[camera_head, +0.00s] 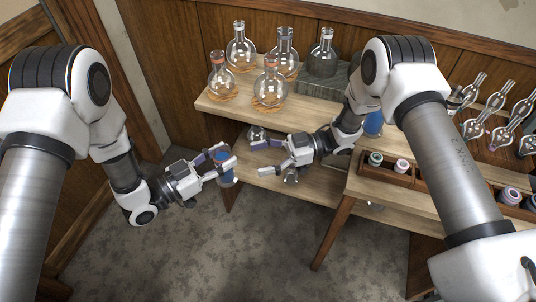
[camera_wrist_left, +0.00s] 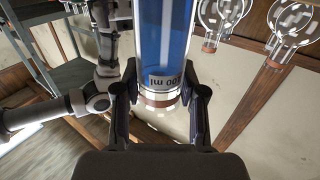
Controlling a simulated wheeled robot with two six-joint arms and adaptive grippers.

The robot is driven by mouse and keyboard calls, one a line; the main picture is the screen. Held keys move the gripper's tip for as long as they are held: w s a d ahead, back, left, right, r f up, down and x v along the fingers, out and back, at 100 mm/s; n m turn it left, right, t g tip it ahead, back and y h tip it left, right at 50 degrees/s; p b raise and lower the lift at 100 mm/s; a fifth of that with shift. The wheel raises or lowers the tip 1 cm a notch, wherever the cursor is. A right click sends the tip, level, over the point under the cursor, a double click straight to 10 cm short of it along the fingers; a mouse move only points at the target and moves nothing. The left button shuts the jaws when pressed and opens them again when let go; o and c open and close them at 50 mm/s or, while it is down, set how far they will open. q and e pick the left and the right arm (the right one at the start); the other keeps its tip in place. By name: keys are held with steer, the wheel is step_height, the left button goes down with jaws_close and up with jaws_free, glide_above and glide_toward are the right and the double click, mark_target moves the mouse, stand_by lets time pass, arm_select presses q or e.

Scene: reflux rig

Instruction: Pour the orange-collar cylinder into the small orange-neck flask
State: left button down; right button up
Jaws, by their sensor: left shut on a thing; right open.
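My left gripper (camera_head: 229,162) is shut on a cylinder with blue liquid (camera_head: 226,174), held in the air left of the shelves. In the left wrist view the cylinder (camera_wrist_left: 165,40) sits between the fingers (camera_wrist_left: 158,105), with an orange-brown collar (camera_wrist_left: 157,98) near the grip and mL print. My right gripper (camera_head: 265,157) is open and empty, to the right of the cylinder. The front left one looks smallest. Each shows orange at its base.
A dark-neck flask (camera_head: 285,60) stands behind; another flask (camera_head: 322,58) sits on a grey block (camera_head: 320,84). A blue thing (camera_head: 373,123) is partly hidden by my right arm. A wooden tray (camera_head: 382,177) holds small collars. Glassware fills the rack at right. Floor (camera_head: 190,260) is clear.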

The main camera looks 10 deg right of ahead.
steer(key=a, duration=1)
steer(key=shift+s+a+f, duration=0.2)
steer(key=shift+s+f, duration=0.1)
steer(key=shift+s, duration=0.05)
jaws_close()
arm_select(q)
steer(key=c, duration=0.6)
jaws_free()
